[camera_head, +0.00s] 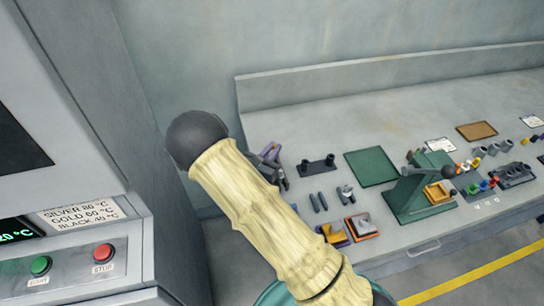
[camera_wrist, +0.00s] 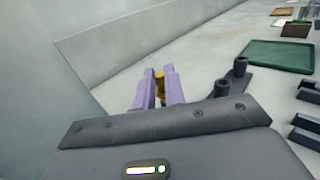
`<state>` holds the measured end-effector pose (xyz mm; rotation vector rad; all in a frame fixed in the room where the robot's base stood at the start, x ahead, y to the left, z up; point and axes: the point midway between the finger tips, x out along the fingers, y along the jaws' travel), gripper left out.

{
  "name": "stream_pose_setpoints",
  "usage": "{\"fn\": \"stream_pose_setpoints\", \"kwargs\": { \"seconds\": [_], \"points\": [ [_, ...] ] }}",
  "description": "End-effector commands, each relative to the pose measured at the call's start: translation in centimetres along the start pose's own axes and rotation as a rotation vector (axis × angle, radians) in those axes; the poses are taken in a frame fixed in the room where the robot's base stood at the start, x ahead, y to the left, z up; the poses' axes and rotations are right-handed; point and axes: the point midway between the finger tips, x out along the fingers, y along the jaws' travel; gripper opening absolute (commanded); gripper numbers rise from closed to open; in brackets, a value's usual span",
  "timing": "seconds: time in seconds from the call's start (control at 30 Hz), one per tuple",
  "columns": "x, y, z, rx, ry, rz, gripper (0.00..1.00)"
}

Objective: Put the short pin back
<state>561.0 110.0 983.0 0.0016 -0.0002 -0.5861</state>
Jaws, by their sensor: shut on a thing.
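My gripper (camera_wrist: 158,90) shows two purple fingers in the wrist view, shut on a small gold-brown piece (camera_wrist: 159,82). Only part of this piece shows between the fingers, so I cannot tell its length or whether it is the short pin. In the head view my gripper (camera_head: 271,153) is partly hidden behind my arm, at the left end of the bench. A dark holder with two upright posts (camera_head: 318,164) stands right of my gripper, apart from it. Its posts also show in the wrist view (camera_wrist: 240,68).
Two dark bars (camera_head: 318,202) and a grey forked piece (camera_head: 346,194) lie in front of the holder. A green mat (camera_head: 371,167) and a green stand (camera_head: 408,193) are further right. Small trays (camera_head: 366,235) sit near the front edge. A wall rises behind the bench.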

Motion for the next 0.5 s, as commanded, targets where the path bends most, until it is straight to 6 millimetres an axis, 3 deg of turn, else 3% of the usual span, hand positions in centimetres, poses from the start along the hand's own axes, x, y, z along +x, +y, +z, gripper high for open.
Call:
{"fn": "stream_pose_setpoints", "kwargs": {
  "seconds": [0.2, 0.5],
  "points": [
    [0.0, 0.0, -2.8, -0.002, 0.001, 0.001, 0.0],
    [-0.1, 0.1, -3.2, -0.001, 0.0, 0.002, 0.0]
  ]
}}
